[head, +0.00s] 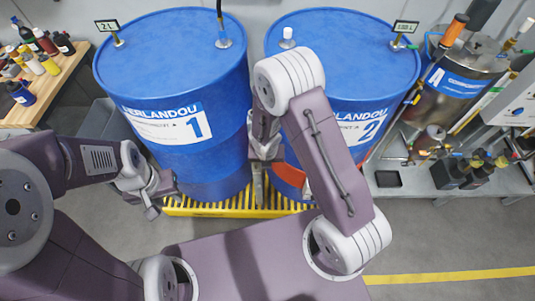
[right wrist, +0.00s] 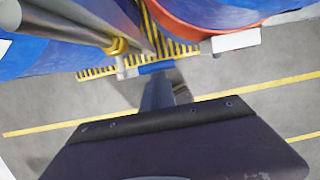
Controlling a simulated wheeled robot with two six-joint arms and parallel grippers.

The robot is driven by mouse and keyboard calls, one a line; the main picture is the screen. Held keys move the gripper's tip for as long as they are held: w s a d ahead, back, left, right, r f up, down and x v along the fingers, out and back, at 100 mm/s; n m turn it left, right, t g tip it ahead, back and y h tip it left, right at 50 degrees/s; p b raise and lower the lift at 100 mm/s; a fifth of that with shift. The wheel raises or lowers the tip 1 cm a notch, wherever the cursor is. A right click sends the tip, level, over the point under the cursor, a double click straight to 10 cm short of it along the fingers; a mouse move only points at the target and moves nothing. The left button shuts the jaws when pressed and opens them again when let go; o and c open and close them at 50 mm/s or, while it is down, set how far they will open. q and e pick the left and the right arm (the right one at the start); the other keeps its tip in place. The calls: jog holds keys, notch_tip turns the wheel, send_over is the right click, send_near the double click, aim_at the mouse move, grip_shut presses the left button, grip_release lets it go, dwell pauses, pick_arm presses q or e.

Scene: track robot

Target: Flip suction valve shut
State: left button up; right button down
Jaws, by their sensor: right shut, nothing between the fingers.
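Two blue drums stand side by side, drum 1 (head: 178,75) on the left and drum 2 (head: 345,60) on the right. A metal fitting with a dark hose (head: 223,42) sits on top of drum 1. I cannot tell which fitting is the suction valve. My right gripper (head: 259,188) is shut and empty, low in front of the gap between the drums; it also shows in the right wrist view (right wrist: 158,75). There, a brass-coloured fitting (right wrist: 118,47) on a grey pipe is left of the fingers. My left gripper (head: 160,202) hangs in front of drum 1, apart from it; its opening is unclear.
The drums stand on a yellow slatted pallet (head: 215,208). An orange-red band (right wrist: 205,25) curves near the right gripper. A wooden bench (head: 48,78) with bottles is at the left. A metal vessel (head: 455,85) and shelf (head: 425,180) are at the right. Grey floor lies in front.

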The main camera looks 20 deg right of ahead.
pick_arm(q)
jog(key=shift+r, duration=0.2)
jog(key=shift+r, duration=0.1)
